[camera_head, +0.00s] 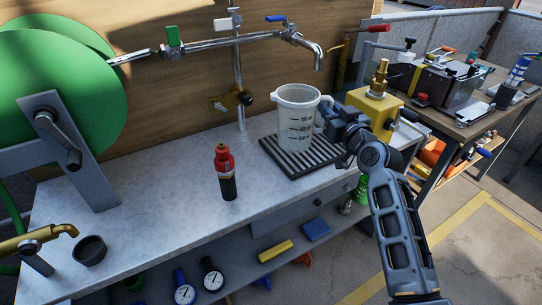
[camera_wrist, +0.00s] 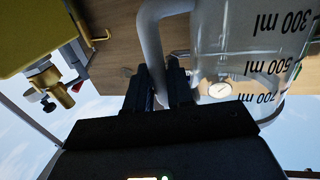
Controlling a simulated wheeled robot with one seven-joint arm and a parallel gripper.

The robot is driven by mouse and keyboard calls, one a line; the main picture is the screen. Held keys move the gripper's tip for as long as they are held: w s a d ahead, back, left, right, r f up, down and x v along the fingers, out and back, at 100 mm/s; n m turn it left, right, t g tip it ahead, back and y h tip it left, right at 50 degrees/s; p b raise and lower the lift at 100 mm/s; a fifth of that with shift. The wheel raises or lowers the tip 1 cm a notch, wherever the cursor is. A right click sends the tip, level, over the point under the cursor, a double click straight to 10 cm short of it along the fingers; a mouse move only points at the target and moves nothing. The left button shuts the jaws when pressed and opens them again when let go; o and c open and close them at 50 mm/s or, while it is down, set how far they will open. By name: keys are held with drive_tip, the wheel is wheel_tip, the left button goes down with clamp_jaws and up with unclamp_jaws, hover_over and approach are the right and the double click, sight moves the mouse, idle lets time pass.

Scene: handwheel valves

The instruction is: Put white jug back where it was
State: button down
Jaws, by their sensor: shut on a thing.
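The white jug (camera_head: 297,115) with black volume marks stands upright on or just above a black ribbed drip mat (camera_head: 300,158) on the workbench. I cannot tell whether its base touches the mat. My gripper (camera_head: 330,112) is at the jug's right side, at its handle. In the wrist view the jug (camera_wrist: 240,40) appears upside down, and my gripper (camera_wrist: 165,85) is shut on its handle (camera_wrist: 152,40). The far side of the jug is hidden.
A chrome tap (camera_head: 305,42) hangs above the jug. A red and black bottle (camera_head: 226,175) stands to the left on the bench (camera_head: 170,205). A yellow box with a brass fitting (camera_head: 375,105) is close to the right of my gripper. A green hose reel (camera_head: 50,90) is at far left.

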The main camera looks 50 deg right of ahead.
sight(290, 147)
drive_tip(key=w+a+f+p, duration=0.1)
drive_tip(key=a+f+p, duration=0.1)
drive_tip(key=a, duration=0.1)
drive_tip(key=w+a+f+p, duration=0.2)
drive_tip(key=a, duration=0.1)
drive_tip(key=w+a+f+p, duration=0.1)
drive_tip(key=w+a+p, duration=0.1)
drive_tip(key=p, duration=0.1)
drive_tip(key=shift+a+f, duration=0.4)
drive_tip(key=shift+f+b, duration=1.9)
drive_tip(key=shift+f, duration=0.2)
drive_tip(key=shift+f, duration=0.15)
drive_tip(key=c, duration=1)
unclamp_jaws()
